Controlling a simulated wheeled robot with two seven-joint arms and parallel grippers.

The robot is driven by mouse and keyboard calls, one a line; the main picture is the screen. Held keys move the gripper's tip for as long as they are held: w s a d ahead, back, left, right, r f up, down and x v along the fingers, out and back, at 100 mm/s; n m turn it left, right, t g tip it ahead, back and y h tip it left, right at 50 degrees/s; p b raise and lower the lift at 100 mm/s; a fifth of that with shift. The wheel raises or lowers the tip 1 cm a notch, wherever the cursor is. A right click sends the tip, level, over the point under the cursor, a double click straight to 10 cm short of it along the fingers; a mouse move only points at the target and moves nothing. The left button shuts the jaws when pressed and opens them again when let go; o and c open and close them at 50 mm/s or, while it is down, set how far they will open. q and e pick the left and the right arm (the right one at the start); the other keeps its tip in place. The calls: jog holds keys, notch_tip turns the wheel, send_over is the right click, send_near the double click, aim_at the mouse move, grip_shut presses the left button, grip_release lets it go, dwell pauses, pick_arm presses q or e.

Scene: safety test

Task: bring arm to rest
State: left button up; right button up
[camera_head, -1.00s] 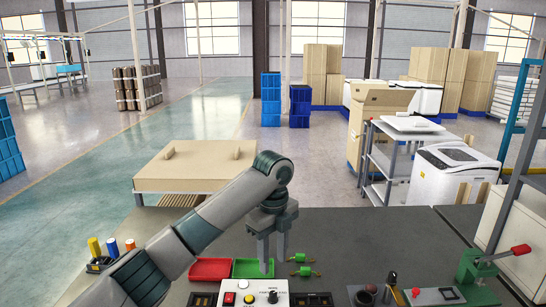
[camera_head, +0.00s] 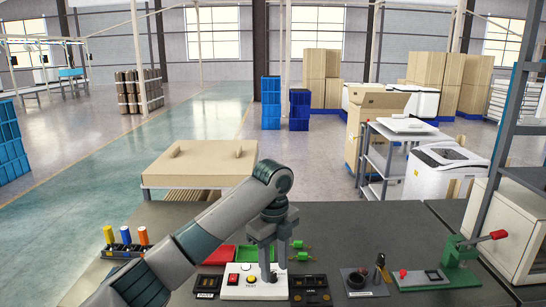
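My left arm comes in from the lower left across the grey workbench (camera_head: 390,222). My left gripper (camera_head: 273,270) points down over the white test box (camera_head: 240,290) with its coloured buttons. A gap shows between its fingers and nothing is seen held. I cannot tell whether a fingertip touches the box. The arm and gripper partly hide a red tray (camera_head: 220,255) and a green tray (camera_head: 245,254) behind the box. My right gripper is not in view.
Green parts (camera_head: 301,256) lie right of the gripper. A holder with coloured cylinders (camera_head: 125,249) stands at left. A green clamp with a red handle (camera_head: 460,255) and small black fixtures (camera_head: 363,281) stand at right. The middle right of the bench is clear.

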pick_arm(q)
jog(key=s+a+f+n+t+h, duration=0.15)
jog(key=s+f+n, duration=0.35)
jog(key=s+f, duration=0.5)
jog(key=s+d+f+n+g+h, duration=0.15)
jog(key=s+f+n, duration=0.5)
jog(key=f, duration=0.75)
jog(key=s+a+f+n+t+y, duration=0.2)
jog(key=s+a+n, duration=0.5)
jog(key=s+a, duration=0.55)
jog(key=s+a+f+n+t+y, duration=0.1)
jog(key=s+a+f+n+t, duration=0.15)
jog(key=s+a+n, duration=0.7)
jog(key=s+f+m+g, duration=0.1)
jog(key=s+f+m, duration=0.1)
jog(key=f, duration=1.2)
jog(key=s+f+m+g, duration=0.1)
jog(key=s+f, duration=0.2)
jog(key=f, duration=1)
jog(key=s+a+f, duration=0.2)
jog(key=s+f, duration=0.7)
jog(key=s+a+f+g, duration=0.1)
jog(key=s+a+f, duration=0.1)
jog(key=s+f, duration=0.7)
jog(key=shift+f, duration=0.65)
